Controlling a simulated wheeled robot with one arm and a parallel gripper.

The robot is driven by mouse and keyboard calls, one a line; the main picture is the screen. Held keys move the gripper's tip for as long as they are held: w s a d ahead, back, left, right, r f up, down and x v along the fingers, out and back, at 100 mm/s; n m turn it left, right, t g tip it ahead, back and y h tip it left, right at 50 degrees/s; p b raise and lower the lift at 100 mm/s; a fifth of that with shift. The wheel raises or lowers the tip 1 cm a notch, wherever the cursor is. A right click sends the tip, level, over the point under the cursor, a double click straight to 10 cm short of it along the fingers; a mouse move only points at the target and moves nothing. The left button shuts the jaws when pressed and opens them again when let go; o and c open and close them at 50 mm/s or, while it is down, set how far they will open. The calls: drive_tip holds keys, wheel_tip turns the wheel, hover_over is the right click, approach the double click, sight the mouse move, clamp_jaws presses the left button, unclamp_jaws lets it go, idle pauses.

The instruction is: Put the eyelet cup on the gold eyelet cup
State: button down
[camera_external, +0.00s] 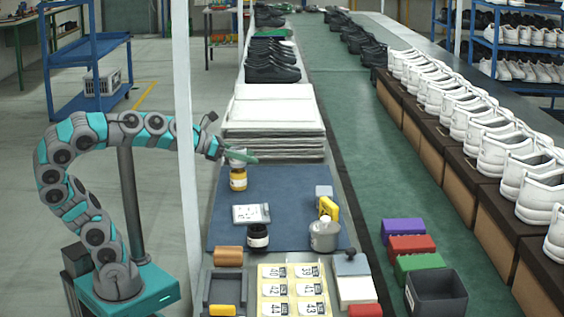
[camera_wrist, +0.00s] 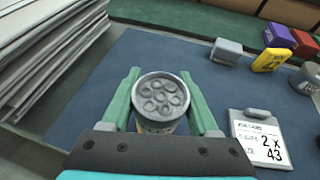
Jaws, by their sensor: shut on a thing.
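A grey eyelet cup (camera_wrist: 160,96) with several ring-shaped eyelets showing inside it sits between the green fingers of my gripper (camera_wrist: 163,100) in the wrist view. My gripper (camera_external: 239,157) is shut on it. In the external view the grey cup (camera_external: 237,162) is directly above the gold eyelet cup (camera_external: 238,181), which has a yellow-gold band and stands upright at the back left of the blue mat. The two look lined up and very close; I cannot tell whether they touch. In the wrist view the held cup hides most of what is below it.
The blue mat (camera_external: 280,180) also bears a white card (camera_external: 251,213), a dark jar (camera_external: 257,238), a grey pot (camera_external: 323,237), a yellow block (camera_external: 328,208) and a grey block (camera_external: 323,191). A stack of pale sheets (camera_external: 273,120) stands close behind my gripper. The mat's middle is clear.

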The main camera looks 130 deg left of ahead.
drive_tip(key=shift+f, duration=0.75)
drive_tip(key=shift+f, duration=0.1)
drive_tip(key=shift+c, duration=0.8)
unclamp_jaws()
drive_tip(key=shift+s+d+r, duration=0.2)
drive_tip(key=shift+d+r, duration=0.05)
drive_tip(key=shift+r, duration=0.05)
drive_tip(key=p+v, duration=0.1)
drive_tip(key=v, duration=1)
drive_tip(key=shift+p, duration=0.35)
